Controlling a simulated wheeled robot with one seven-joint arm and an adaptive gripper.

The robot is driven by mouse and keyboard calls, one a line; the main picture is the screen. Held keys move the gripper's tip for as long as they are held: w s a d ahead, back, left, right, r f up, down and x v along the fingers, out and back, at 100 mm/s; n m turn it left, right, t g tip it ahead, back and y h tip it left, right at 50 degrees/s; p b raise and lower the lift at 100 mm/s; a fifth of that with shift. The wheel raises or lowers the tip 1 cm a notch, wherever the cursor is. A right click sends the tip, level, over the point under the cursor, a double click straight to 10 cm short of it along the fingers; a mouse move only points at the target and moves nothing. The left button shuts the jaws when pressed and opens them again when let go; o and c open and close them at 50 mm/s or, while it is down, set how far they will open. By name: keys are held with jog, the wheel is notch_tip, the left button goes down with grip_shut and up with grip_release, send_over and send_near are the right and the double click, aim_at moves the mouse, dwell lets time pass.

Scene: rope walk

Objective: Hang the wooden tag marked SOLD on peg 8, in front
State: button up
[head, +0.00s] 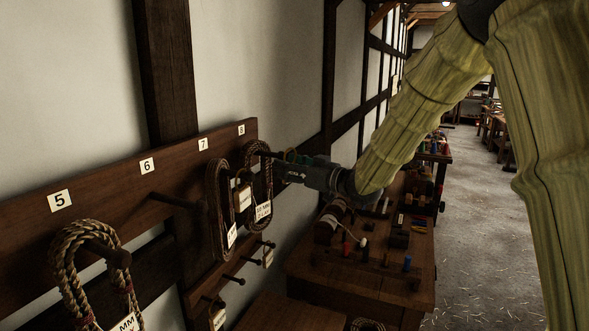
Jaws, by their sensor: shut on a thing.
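My gripper (277,160) reaches in from the right at the peg board (100,179), close to the number 8 plate (241,129). It is shut on a small wooden tag (243,194), which hangs in front of the board between two rope coils. The writing on the tag is too small to read. A rope coil (266,180) with a white label hangs below number 8, and the gripper covers part of it. Peg 8 itself is hidden behind the coil and gripper, so I cannot tell whether the tag's loop touches it.
Another labelled coil (219,215) hangs below number 7. Peg 6 (176,202) is bare. A thick coil (78,265) hangs at number 5. Lower pegs (233,279) hold small tags. A workbench (357,280) with tools stands below my arm; the floor at right is clear.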

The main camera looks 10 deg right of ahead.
jog(key=shift+w+a+f+b, duration=0.25)
jog(key=shift+w+a, duration=0.45)
jog(key=shift+a, duration=0.25)
jog(key=shift+w+a+f+b, duration=0.1)
jog(key=shift+w+a+f, duration=0.1)
jog(key=shift+w+a, duration=0.6)
jog(key=shift+s+a, duration=0.15)
jog(key=o, duration=0.9)
jog(key=shift+o, duration=0.2)
